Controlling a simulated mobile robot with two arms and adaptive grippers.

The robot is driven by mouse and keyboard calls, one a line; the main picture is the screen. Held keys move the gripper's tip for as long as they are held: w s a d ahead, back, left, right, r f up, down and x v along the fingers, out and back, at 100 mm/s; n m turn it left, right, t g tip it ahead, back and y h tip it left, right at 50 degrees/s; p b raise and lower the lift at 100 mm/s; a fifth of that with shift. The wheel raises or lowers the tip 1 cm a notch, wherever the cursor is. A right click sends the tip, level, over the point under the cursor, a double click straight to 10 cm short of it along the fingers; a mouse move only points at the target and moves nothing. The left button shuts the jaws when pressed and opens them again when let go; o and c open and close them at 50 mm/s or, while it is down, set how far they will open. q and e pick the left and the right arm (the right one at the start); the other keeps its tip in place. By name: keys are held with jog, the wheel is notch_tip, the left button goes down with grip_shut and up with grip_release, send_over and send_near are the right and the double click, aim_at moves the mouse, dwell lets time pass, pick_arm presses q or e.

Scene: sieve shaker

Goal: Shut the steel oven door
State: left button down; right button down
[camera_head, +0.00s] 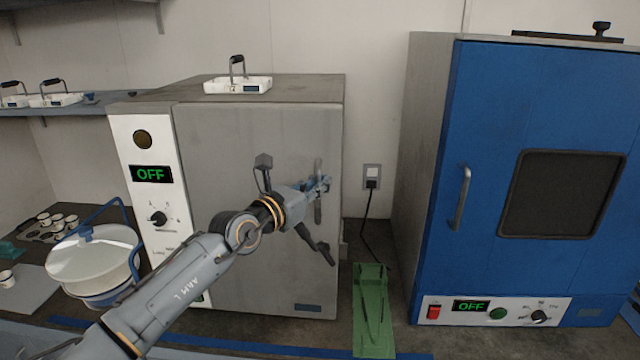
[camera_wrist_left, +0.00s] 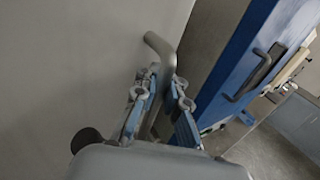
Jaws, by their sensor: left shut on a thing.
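The steel oven (camera_head: 250,90) stands left of centre in the head view, with a grey steel door (camera_head: 225,145) on its front. The door looks flush with the body, though I cannot tell whether it is fully latched. My left gripper (camera_head: 322,185) is at the vertical bar handle (camera_head: 318,205) near the door's right edge. In the left wrist view, the fingers (camera_wrist_left: 162,100) are shut around the bent grey handle (camera_wrist_left: 160,47), which passes between them. The gripper and forearm hide part of the door. My right gripper is not in view.
A blue oven (camera_head: 480,120) with its own handle stands to the right. A green tray (camera_head: 374,315) with thin tools lies between the ovens. A white lidded pot (camera_head: 95,260) stands at left. A small white tray (camera_head: 238,86) sits on the steel oven.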

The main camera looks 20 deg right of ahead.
pick_arm(q)
jog(key=shift+w+a, duration=0.1)
jog(key=c, duration=1.4)
grip_release()
jog(key=shift+a, duration=0.2)
jog(key=shift+s+a, duration=0.25)
jog(key=shift+a, duration=0.05)
jog(key=v, duration=1.1)
jog(key=shift+a, duration=0.2)
jog(key=shift+w+f, duration=0.1)
